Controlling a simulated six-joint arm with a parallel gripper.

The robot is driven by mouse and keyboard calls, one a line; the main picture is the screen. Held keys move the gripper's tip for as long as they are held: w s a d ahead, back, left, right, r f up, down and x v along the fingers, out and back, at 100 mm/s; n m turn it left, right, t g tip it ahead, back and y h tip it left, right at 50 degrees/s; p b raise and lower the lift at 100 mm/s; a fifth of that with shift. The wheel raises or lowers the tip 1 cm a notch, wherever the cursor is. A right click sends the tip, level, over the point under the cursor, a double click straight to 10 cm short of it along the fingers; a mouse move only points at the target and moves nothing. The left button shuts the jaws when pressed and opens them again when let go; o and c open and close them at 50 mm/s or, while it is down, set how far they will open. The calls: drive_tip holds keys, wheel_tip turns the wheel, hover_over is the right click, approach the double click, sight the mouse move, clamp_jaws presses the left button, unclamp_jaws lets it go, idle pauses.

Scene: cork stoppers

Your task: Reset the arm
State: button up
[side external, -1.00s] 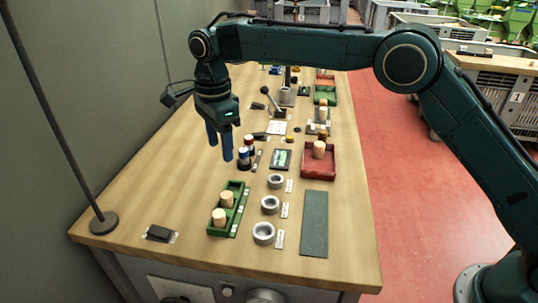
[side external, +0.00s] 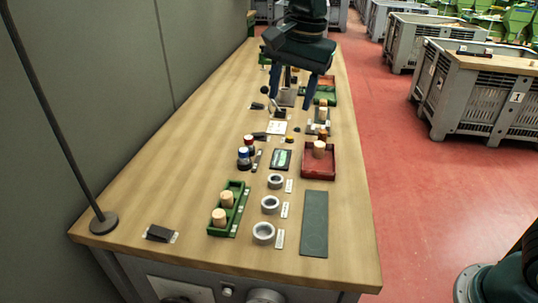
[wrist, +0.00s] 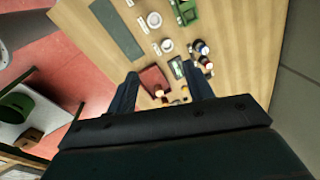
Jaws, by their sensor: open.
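My gripper (side external: 292,98) is open and empty, held high over the far part of the wooden bench (side external: 175,165) in the side view. Its two blue fingers point down, wide apart. In the wrist view my gripper (wrist: 161,80) shows both fingers with nothing held between them. Two cork stoppers (side external: 223,208) stand in the green tray (side external: 241,200) at the near part of the bench. Another cork (side external: 319,149) stands in the red tray (side external: 331,165). A further cork (side external: 323,103) stands farther back.
Three grey rings (side external: 263,232) stand in a row beside a dark green plate (side external: 314,225). Small bottles (side external: 244,156) stand mid-bench. A lamp-like stand (side external: 103,222) rises at the near left. Grey crates (side external: 470,100) stand on the red floor at right.

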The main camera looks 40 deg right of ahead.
drive_tip(key=s+d+r+n+t, duration=0.1)
drive_tip(key=s+d+r+n, duration=0.2)
drive_tip(key=s+d, duration=0.3)
drive_tip(key=s+d+f+n+t, duration=0.1)
drive_tip(key=s+d+f+n, duration=0.1)
drive_tip(key=s, duration=0.5)
drive_tip(key=s+d+f+n+t, duration=0.1)
drive_tip(key=s+d+f+n, duration=0.1)
drive_tip(key=s, duration=0.5)
drive_tip(key=s+d+f+n, duration=0.2)
drive_tip(key=s+n, duration=0.3)
drive_tip(key=s, duration=0.3)
drive_tip(key=shift+d+f+t+h, duration=0.3)
drive_tip(key=shift+d+f+t, duration=0.1)
drive_tip(key=shift+d, duration=0.45)
